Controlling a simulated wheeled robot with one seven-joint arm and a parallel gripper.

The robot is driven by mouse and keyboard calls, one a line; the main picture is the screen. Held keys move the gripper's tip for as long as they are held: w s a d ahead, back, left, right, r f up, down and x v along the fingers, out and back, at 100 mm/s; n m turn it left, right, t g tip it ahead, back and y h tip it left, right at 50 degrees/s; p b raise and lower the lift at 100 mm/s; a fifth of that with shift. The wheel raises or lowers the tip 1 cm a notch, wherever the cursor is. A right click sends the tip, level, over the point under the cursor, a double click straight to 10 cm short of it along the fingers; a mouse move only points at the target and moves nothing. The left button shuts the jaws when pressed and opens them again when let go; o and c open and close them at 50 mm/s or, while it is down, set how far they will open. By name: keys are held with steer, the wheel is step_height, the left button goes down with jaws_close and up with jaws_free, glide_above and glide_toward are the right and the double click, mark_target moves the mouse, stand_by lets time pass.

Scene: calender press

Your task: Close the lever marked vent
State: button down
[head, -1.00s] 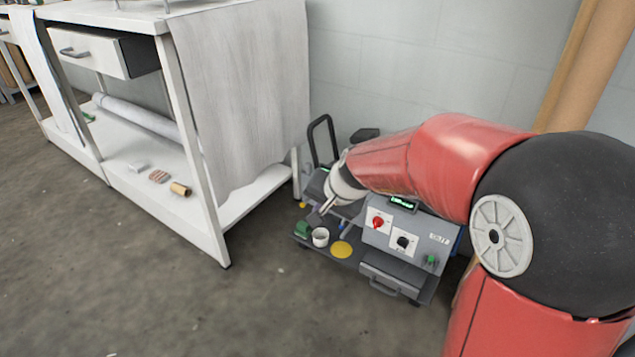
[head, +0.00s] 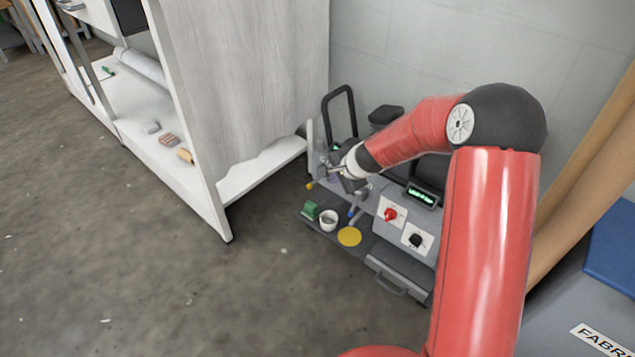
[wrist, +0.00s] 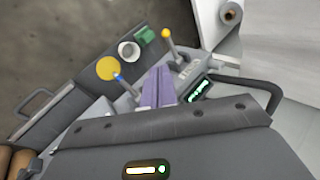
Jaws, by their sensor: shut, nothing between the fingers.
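The grey press (head: 372,228) stands by the wall. A yellow-knobbed lever (head: 310,185) sticks out at its left; it also shows in the wrist view (wrist: 168,40), beside a small label plate too small to read. A blue-tipped lever (head: 352,211) is to its right; in the wrist view (wrist: 124,81) it lies left of my fingers. I cannot tell which lever is marked vent. My gripper (head: 347,182) is over the press's left end, between the levers; in the wrist view its purple-grey fingers (wrist: 157,75) are together, empty. Contact with either lever cannot be told.
A red switch (head: 390,214), a black knob (head: 416,240) and a green display (head: 421,196) are on the press. A white cup (head: 328,220), a green block (head: 311,210) and a yellow disc (head: 349,237) lie in front. A white bench (head: 185,120) stands left. Floor in front is clear.

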steer(key=shift+f, duration=0.1)
glide_toward(312, 185)
steer(key=x, duration=0.5)
steer(key=shift+x, duration=0.75)
steer(key=shift+s+a+f, duration=0.1)
steer(key=shift+f, duration=0.05)
